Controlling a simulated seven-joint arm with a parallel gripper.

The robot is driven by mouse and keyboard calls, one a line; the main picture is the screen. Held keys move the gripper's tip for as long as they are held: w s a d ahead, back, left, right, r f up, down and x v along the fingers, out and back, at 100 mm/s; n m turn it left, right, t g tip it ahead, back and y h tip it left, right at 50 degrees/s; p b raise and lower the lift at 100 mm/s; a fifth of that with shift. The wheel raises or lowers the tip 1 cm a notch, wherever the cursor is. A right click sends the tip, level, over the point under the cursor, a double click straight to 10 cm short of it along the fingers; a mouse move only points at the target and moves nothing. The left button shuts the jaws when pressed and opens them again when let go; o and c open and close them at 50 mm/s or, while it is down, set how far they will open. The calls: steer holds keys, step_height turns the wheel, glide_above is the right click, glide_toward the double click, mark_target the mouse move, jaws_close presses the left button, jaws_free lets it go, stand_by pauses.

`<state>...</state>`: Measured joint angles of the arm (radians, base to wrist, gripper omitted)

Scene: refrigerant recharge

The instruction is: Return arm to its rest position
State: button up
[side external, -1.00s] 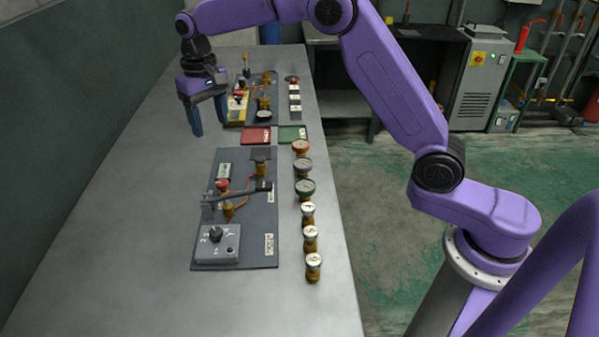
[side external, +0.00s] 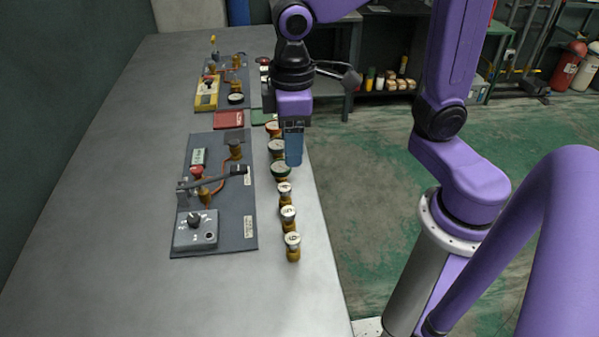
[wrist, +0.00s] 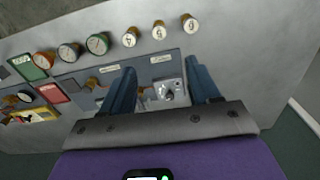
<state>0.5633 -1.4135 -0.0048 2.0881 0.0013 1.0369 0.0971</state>
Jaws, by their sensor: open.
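My gripper (side external: 293,148) hangs fingers down above the right edge of the metal table (side external: 110,235), beside the row of gauges. In the side view one blue finger shows clearly and the other is hidden behind it. In the wrist view my gripper (wrist: 162,88) shows two blue fingers spread wide apart with nothing between them. The near dark panel (side external: 237,222) lies below it on the table, with a grey knob box (side external: 196,232) that shows between the fingers in the wrist view.
A green-rimmed gauge (side external: 281,171) and other gauges line the table's right side, with brass white-topped fittings (side external: 292,244) nearer. A red tile (side external: 229,119) and a yellow device (side external: 207,95) lie farther back. The table's left side is clear.

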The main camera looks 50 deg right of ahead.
steer(key=s+d+f+n, duration=0.3)
steer(key=s+d, duration=0.5)
steer(key=s, duration=0.5)
steer(key=shift+s+d+f+n, duration=0.15)
steer(key=shift+f+n, duration=0.05)
steer(key=shift+n, duration=0.3)
steer(key=shift+c, duration=0.3)
stand_by(0.4)
